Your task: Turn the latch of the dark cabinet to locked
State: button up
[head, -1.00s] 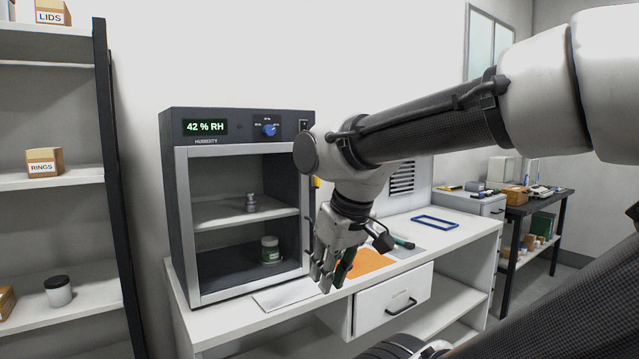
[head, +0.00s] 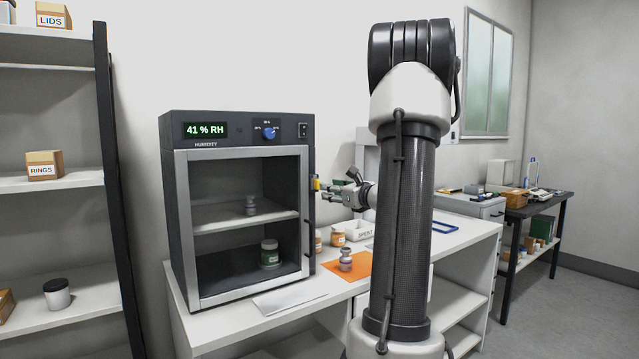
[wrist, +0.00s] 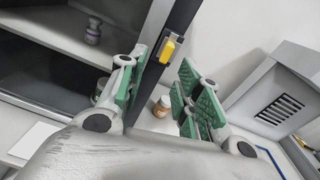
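The dark cabinet (head: 183,205) stands on the left of the white table, its glazed door in a silver frame closed as far as I can see. Its yellow latch (head: 316,184) is on the right side edge and also shows in the wrist view (wrist: 168,49), where it looks slanted along the frame edge. My gripper (head: 328,191) is level with the latch, just to its right. In the wrist view my gripper (wrist: 160,92) is open and empty, its green-padded fingers spread with the latch beyond the gap. I cannot see any contact.
Inside the cabinet are a green jar (head: 270,254) and a small grey container (head: 250,206). On the table are an orange mat (head: 364,272) bearing a small container (head: 346,260), orange jars (head: 337,239) and a white tray (head: 358,231). A shelf unit (head: 120,200) stands left.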

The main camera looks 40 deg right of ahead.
aim_at(319, 181)
jog(key=w, duration=0.2)
jog(key=w+r+m, duration=0.1)
jog(key=w, duration=0.2)
jog(key=w+d+m, duration=0.1)
jog(key=w, duration=0.2)
jog(key=shift+w+d+r+t+h, duration=0.1)
jog(key=shift+w+r+t+h, duration=0.1)
jog(key=shift+t+h, duration=0.1)
jog(key=shift+c, duration=0.2)
grip_shut()
